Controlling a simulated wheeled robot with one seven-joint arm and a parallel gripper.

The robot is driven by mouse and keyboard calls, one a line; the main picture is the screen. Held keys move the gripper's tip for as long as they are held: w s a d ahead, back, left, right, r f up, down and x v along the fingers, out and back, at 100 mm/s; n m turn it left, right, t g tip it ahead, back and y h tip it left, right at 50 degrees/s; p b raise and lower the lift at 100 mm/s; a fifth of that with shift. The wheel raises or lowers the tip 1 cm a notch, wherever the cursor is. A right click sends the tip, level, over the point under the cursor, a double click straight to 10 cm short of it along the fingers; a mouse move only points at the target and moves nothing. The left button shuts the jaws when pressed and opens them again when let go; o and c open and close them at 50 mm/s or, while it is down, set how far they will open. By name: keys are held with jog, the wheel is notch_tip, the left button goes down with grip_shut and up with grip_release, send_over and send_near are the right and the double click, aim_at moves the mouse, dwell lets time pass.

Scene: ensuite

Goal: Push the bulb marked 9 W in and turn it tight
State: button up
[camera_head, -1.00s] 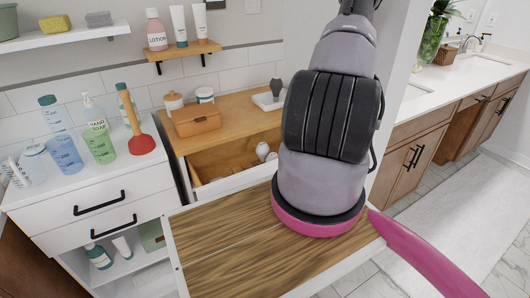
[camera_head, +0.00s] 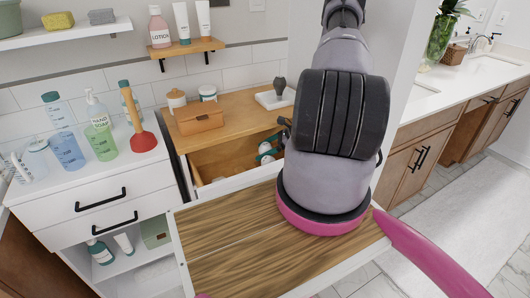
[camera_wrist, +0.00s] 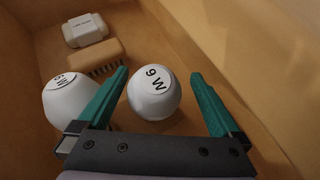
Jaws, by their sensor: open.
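The white round bulb marked 9 W (camera_wrist: 155,96) sits in the open wooden drawer, its marked face toward the wrist camera. My gripper (camera_wrist: 160,73) is open, with one teal finger to each side of this bulb and gaps between. A second white bulb (camera_wrist: 70,108), with a partly legible mark that looks like 5 W, lies outside the left finger. In the head view my gripper (camera_head: 266,152) shows small and partly hidden at the drawer (camera_head: 218,163). The base of the 9 W bulb is hidden.
An orange-brown box (camera_head: 199,119), jars and a dark knob-like object on a white base (camera_head: 276,96) stand on the top above. Bottles and a red plunger (camera_head: 143,140) stand left.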

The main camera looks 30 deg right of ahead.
jog(key=shift+x, duration=1.1)
jog(key=c, duration=1.4)
jog(key=shift+o, duration=0.2)
